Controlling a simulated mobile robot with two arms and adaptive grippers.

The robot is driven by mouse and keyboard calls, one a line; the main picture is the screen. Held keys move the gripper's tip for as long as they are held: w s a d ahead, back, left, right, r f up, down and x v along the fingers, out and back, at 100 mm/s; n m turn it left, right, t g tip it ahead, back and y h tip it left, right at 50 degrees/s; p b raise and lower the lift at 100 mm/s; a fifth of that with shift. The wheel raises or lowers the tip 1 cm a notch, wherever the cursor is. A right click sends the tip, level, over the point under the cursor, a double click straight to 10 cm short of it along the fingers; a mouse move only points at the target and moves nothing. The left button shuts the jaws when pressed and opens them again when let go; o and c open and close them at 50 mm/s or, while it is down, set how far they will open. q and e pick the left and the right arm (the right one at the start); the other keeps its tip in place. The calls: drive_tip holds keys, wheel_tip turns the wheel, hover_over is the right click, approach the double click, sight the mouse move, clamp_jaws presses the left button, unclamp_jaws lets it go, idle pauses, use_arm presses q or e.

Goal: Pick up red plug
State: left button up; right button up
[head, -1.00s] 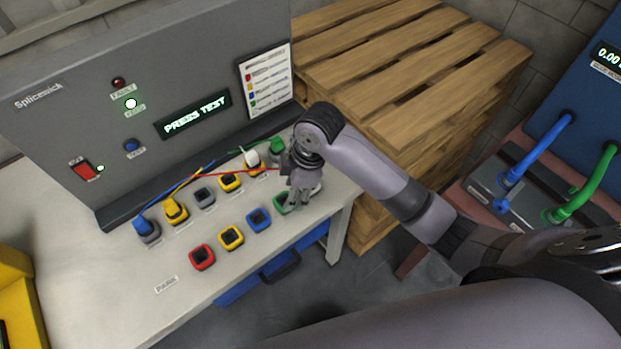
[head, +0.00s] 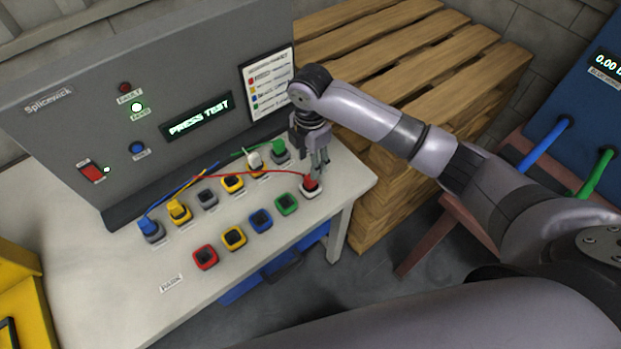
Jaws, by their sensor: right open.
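The red plug (head: 310,182) sits in the white-rimmed socket (head: 312,193) at the right end of the front row on the bench. Its red cable (head: 245,174) runs left across the back row. My right gripper (head: 318,165) is open and points down just above the red plug, its fingertips very close to it. I cannot tell whether they touch it. My left gripper is not in view.
Front-row sockets in red (head: 205,257), yellow (head: 234,237), blue (head: 260,220) and green (head: 287,204) are empty. Blue (head: 149,226), yellow (head: 178,211), white (head: 254,160) and green (head: 279,147) plugs stand in the back row. The grey panel (head: 70,130) rises behind; pallets (head: 400,60) stand right.

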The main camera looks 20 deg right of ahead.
sight(310, 183)
wheel_tip(310, 183, down, 3)
drive_tip(key=shift+r, duration=0.1)
wheel_tip(310, 183, down, 4)
drive_tip(key=shift+s+f+p, duration=0.1)
drive_tip(key=shift+s+p, duration=0.05)
drive_tip(key=shift+p, duration=0.85)
drive_tip(key=shift+f, duration=0.55)
drive_tip(key=shift+c, duration=0.5)
clamp_jaws()
